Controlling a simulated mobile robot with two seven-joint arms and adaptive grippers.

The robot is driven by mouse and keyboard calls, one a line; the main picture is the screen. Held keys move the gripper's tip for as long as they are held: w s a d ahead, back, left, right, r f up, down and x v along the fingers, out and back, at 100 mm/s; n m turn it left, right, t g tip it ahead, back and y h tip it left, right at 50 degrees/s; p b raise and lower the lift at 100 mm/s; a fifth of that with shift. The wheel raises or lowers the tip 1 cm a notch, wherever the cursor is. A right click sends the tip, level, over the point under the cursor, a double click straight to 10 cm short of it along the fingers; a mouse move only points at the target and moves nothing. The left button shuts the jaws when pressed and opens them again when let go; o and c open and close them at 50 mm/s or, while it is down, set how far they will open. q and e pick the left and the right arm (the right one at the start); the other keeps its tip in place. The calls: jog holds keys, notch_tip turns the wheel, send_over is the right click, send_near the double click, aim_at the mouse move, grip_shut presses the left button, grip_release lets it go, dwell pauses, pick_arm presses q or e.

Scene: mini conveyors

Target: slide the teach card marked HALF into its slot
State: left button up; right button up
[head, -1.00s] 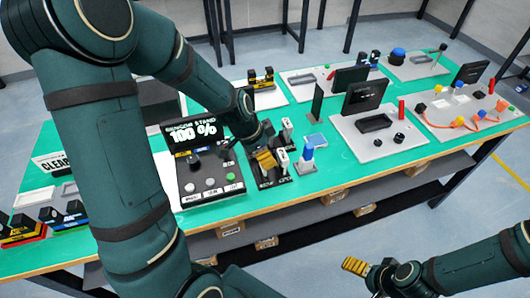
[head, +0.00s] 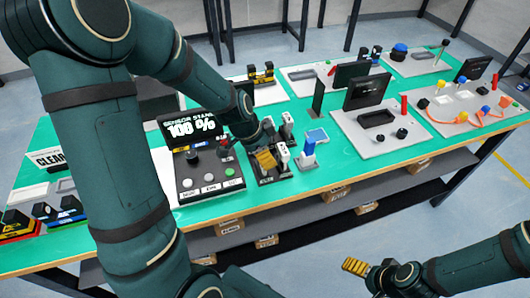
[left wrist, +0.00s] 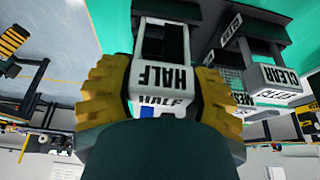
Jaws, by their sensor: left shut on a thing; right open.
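My left gripper (head: 264,159) is down at the dark rack (head: 270,181) to the right of the sensor stand. In the left wrist view its yellow fingers (left wrist: 165,100) are shut on the white card marked HALF (left wrist: 168,76). The HALF lettering shows twice there, on two white faces. I cannot tell whether the card is seated in or clear of a slot, as the fingers and palm hide its lower part. A white piece marked CLEAR (left wrist: 275,76) is beside it. My right gripper (head: 356,266) is open and empty, in front of the table.
The sensor stand's screen (head: 190,130) reads 100 %, with buttons below it. Grey boards with devices fill the right side.

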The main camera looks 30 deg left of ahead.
pick_arm(q)
jog(key=shift+f+b, duration=0.8)
jog(key=o, duration=1.2)
jog(key=shift+r, duration=0.1)
jog(key=v, duration=1.2)
